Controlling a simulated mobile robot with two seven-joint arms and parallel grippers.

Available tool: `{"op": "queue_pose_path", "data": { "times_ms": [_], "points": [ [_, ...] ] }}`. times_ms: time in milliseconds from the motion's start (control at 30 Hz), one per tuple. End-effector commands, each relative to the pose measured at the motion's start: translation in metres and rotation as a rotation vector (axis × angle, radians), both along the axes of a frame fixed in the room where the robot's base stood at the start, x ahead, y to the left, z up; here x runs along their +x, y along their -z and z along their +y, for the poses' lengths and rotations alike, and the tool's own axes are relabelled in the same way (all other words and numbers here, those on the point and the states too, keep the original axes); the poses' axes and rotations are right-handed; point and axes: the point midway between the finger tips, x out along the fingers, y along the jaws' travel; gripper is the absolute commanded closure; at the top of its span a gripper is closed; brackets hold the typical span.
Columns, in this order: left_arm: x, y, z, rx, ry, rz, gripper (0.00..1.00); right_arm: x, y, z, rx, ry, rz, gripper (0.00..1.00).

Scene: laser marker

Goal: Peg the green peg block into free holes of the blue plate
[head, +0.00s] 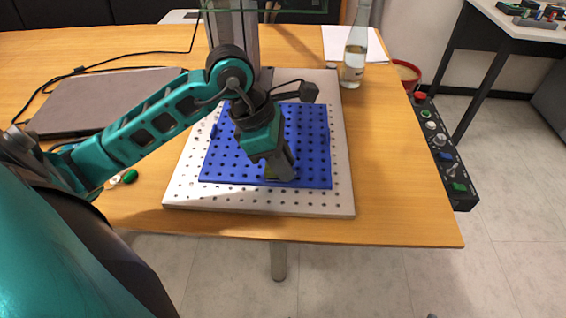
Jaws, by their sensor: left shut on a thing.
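The blue plate (226,165), with rows of small holes, lies on a larger pale perforated base (340,175) on the wooden table. My left gripper (281,176) points down over the front middle of the plate. My right gripper is not in view.
A grey laptop-like slab (100,100) and black cable lie at the left. A clear bottle (355,50) stands behind right near paper (375,48). A metal column (232,30) rises behind the plate. A button box (444,150) runs along the right edge. The table's front right is clear.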

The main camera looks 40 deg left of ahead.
Motion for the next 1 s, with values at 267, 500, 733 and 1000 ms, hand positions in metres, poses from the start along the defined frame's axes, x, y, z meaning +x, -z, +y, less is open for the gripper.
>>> {"op": "queue_pose_path", "data": {
  "times_ms": [267,500,733,1000],
  "points": [
    [0.0002,0.0075,0.0007,0.001,-0.001,-0.002,1.00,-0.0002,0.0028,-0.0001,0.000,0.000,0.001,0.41],
    [0.0001,0.0128,0.0007,0.001,0.000,-0.002,1.00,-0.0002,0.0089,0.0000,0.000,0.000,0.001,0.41],
    [0.0001,0.0112,0.0006,0.001,0.000,-0.002,0.57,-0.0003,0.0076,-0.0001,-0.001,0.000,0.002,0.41],
    [0.0001,0.0111,0.0006,0.000,0.000,-0.001,0.51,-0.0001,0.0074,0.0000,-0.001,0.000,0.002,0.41]
  ]
}}
